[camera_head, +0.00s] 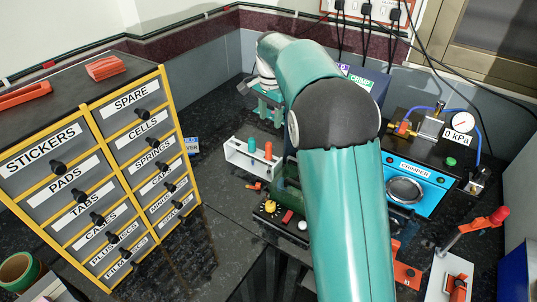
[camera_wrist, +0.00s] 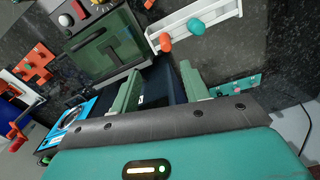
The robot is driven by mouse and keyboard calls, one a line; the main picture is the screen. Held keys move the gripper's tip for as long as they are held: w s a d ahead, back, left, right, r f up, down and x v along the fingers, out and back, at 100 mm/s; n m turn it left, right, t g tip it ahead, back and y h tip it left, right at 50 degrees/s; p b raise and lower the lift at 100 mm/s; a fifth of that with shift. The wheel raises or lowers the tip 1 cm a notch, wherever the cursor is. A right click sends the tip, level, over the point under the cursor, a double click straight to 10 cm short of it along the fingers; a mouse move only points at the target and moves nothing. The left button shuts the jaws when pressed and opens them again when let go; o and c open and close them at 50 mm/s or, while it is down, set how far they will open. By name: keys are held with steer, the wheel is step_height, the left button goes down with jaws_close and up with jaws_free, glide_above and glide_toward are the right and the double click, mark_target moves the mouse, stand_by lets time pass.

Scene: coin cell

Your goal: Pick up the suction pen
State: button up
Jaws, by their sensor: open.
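A white rack (camera_head: 243,160) stands left of my arm in the head view and holds two upright pen-like tools. One has a teal top (camera_head: 252,146) and one an orange top (camera_head: 268,150); I cannot tell which is the suction pen. In the wrist view the same rack (camera_wrist: 222,12) is at the top, with the orange top (camera_wrist: 166,42) and the teal top (camera_wrist: 196,27) seen from above. My gripper (camera_wrist: 161,88) is open and empty, its two green fingers apart, and the tools lie beyond the fingertips. The lower parts of the tools are mostly hidden.
A labelled drawer cabinet (camera_head: 105,170) stands at the left. A blue crimper (camera_head: 415,187) with a gauge is right of my arm. A green-windowed box (camera_wrist: 103,45) with knobs sits close to the rack. Dark bench top (camera_wrist: 270,50) is bare beyond the rack.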

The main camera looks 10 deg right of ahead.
mark_target(269, 157)
steer(key=shift+w+f+m, duration=0.15)
steer(key=shift+w+f, duration=0.2)
steer(key=shift+f, duration=0.25)
steer(key=shift+w+f+m, duration=0.15)
steer(key=shift+w+f, duration=0.2)
steer(key=shift+f, duration=0.2)
step_height(269, 157, down, 13)
steer(key=shift+w+a+f, duration=0.1)
jaws_close()
step_height(269, 157, up, 10)
steer(key=shift+r, duration=0.1)
